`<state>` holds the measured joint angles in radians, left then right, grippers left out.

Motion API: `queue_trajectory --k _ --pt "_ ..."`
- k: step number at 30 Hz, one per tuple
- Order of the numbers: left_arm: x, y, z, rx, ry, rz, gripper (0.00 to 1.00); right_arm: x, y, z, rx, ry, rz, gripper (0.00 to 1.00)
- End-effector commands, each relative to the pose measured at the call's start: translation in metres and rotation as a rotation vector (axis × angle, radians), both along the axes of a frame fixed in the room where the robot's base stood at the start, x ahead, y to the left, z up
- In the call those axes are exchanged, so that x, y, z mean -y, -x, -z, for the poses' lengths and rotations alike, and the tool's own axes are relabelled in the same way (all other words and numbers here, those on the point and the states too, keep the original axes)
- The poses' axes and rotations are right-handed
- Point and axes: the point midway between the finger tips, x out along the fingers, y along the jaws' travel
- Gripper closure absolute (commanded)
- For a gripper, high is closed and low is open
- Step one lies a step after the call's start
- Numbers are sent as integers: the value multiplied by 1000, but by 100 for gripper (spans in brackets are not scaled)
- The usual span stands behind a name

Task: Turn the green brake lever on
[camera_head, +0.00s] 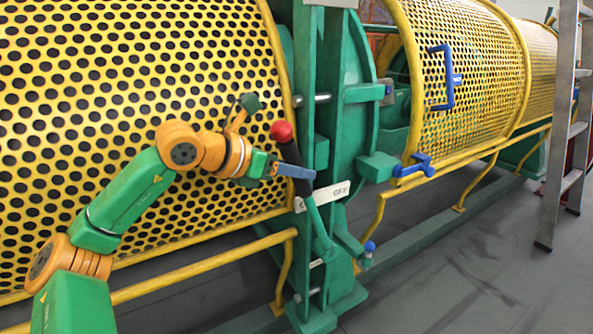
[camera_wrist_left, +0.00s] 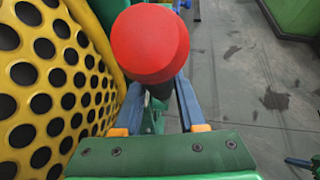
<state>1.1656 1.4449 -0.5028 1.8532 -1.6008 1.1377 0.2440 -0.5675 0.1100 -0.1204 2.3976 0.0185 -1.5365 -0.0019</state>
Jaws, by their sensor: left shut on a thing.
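The brake lever (camera_head: 316,225) is a green bar with a black grip and a red ball knob on top. It stands up, leaning left, in front of the green machine frame. My left gripper (camera_head: 297,171) comes from the left and is shut on the black grip, below the red knob. In the left wrist view the red knob (camera_wrist_left: 150,43) fills the top middle, and the blue fingers lie on both sides of the grip below it. The knob hides part of the fingertips. A white plate (camera_head: 331,193) reading "OFF" sits beside the lever. My right gripper is not in view.
A yellow perforated guard (camera_head: 120,70) stands close behind my left arm, with a yellow rail (camera_head: 200,268) below it. A second perforated guard (camera_head: 480,70) with a blue handle (camera_head: 448,78) is to the right. A ladder (camera_head: 565,130) stands far right. The grey floor (camera_head: 460,260) is open.

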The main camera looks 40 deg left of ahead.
Motion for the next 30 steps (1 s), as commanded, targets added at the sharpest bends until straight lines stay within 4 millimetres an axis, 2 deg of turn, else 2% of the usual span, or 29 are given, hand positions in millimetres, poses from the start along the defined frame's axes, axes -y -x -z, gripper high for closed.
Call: queue_trajectory --k 2,3,6,16,19,24,30 --pt "0 0 1 -3 0 -1 100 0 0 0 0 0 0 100" --pt "0 0 1 -4 0 -1 58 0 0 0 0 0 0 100" --pt "0 0 1 -4 0 0 31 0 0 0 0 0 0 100" --pt "-2 4 -1 -4 0 -1 31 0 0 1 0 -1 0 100" --pt "-6 20 -9 -4 -3 -6 31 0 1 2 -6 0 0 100" --pt "-14 50 -25 -3 -1 -6 31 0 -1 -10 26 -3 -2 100" --pt "-16 62 -31 -4 -1 -2 31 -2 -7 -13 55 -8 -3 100"
